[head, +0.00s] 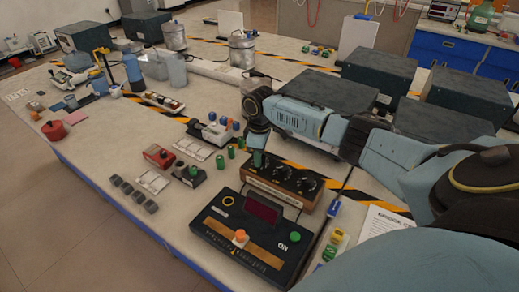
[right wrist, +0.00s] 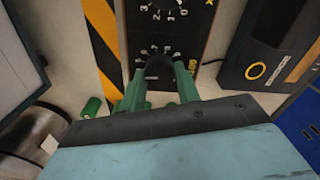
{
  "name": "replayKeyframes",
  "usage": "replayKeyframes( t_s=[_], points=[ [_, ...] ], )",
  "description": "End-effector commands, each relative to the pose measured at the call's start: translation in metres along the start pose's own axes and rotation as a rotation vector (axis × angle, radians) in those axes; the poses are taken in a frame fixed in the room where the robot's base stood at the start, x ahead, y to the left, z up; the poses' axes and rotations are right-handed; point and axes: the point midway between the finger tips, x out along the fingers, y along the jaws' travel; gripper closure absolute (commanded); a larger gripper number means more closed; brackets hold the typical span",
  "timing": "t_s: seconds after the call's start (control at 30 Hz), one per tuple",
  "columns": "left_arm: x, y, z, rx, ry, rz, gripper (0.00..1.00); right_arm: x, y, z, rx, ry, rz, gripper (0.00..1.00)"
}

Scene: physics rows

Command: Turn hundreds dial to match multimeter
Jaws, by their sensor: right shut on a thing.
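The dial box (head: 305,204), wooden with a black top, stands in the middle of the bench with a row of black dials. The multimeter (head: 210,226), a black box with a dark red display (head: 261,209), stands just in front of it. The display shows no readable digits. My right gripper (head: 258,158) reaches down onto the leftmost dial. In the right wrist view its green fingers (right wrist: 160,78) are shut on this end dial (right wrist: 158,66), one on each side. The fingers hide part of its number scale. My left gripper is not in view.
The multimeter carries an orange knob (head: 240,237) and a green button (head: 295,237). Small green cylinders (head: 220,162) and a red meter (head: 159,156) stand left of the dial box. A paper sheet (head: 384,226) lies to the right. Dark equipment boxes (head: 378,70) stand behind.

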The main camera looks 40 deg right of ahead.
Motion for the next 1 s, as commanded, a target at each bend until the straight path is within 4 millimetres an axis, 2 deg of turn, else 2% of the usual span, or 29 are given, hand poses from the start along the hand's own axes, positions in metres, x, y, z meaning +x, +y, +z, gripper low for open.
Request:
replayKeyframes(
  t_s=[0.03,0.1,0.4,0.7,1.0],
  points=[
    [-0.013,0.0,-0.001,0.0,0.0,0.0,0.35,-0.005,-0.002,0.0,0.036,-0.001,-0.005,0.91],
    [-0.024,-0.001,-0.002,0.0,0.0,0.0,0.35,-0.005,-0.002,0.0,0.096,-0.002,-0.006,0.91],
    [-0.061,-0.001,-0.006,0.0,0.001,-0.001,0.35,-0.004,-0.001,0.0,0.379,-0.002,-0.005,0.91],
    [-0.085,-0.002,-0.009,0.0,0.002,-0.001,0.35,-0.003,0.0,0.0,0.641,-0.001,-0.004,0.91],
    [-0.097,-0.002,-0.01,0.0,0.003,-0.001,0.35,-0.002,0.001,0.0,0.819,0.0,-0.002,0.91]
  ],
)
